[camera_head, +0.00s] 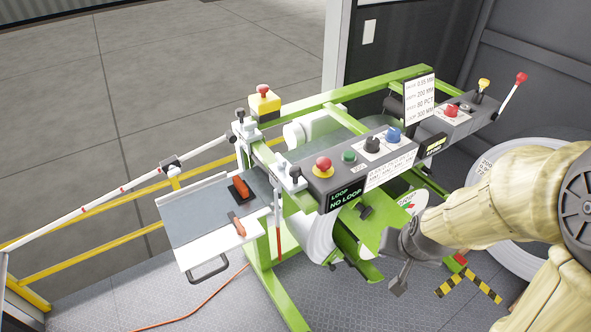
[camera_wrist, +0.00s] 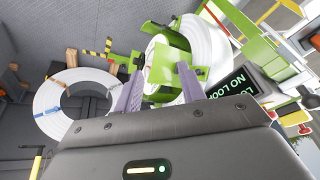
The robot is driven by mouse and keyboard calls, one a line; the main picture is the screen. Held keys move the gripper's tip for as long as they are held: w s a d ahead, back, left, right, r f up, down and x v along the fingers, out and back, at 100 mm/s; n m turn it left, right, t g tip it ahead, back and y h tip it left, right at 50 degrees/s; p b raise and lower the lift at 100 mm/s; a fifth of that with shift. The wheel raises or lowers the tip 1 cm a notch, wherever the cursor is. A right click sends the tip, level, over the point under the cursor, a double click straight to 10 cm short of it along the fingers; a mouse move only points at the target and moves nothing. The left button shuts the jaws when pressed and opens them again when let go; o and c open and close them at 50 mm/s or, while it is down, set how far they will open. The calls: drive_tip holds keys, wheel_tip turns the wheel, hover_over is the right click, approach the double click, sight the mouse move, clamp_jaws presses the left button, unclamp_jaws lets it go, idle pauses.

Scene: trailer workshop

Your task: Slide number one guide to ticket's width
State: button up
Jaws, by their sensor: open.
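Two white guide-like blocks with dark knobs sit at the machine's left end, one farther back (camera_head: 243,128) and one nearer (camera_head: 290,176). No number is legible on either, so I cannot tell which is number one. My gripper (camera_head: 398,284) is at the machine's near right side, well right of both blocks. In the wrist view my gripper (camera_wrist: 160,88) is open and no object is held; its fingers point toward the white coil and green frame.
A control box (camera_head: 350,165) with a "NO LOOP" display (camera_wrist: 238,80) stands between my arm and the blocks. A grey table (camera_head: 210,208) holds orange-handled tools. A white coil (camera_wrist: 48,100) lies right of the machine in the head view. A yellow rail (camera_head: 90,250) runs left.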

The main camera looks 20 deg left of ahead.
drive_tip(key=w+a+f+t, duration=0.2)
drive_tip(key=w+a, duration=0.2)
drive_tip(key=a, duration=0.4)
drive_tip(key=n+t+p, duration=0.1)
drive_tip(key=t+p, duration=0.2)
drive_tip(key=t, duration=0.9)
approach(293, 176)
drive_tip(key=s, duration=0.5)
drive_tip(key=shift+s+d+r, duration=0.2)
drive_tip(key=shift+s+d, duration=0.05)
drive_tip(key=shift+d, duration=0.15)
drive_tip(key=w+p, duration=0.2)
drive_tip(key=w, duration=0.3)
drive_tip(key=w+a+p, duration=0.1)
drive_tip(key=w+p, duration=0.1)
drive_tip(key=w, duration=0.4)
drive_tip(key=w+p, duration=0.3)
drive_tip(key=w, duration=0.3)
drive_tip(key=shift+w+a, duration=0.15)
drive_tip(key=shift+w, duration=0.05)
drive_tip(key=shift+y, duration=0.3)
drive_tip(key=shift+c, duration=0.2)
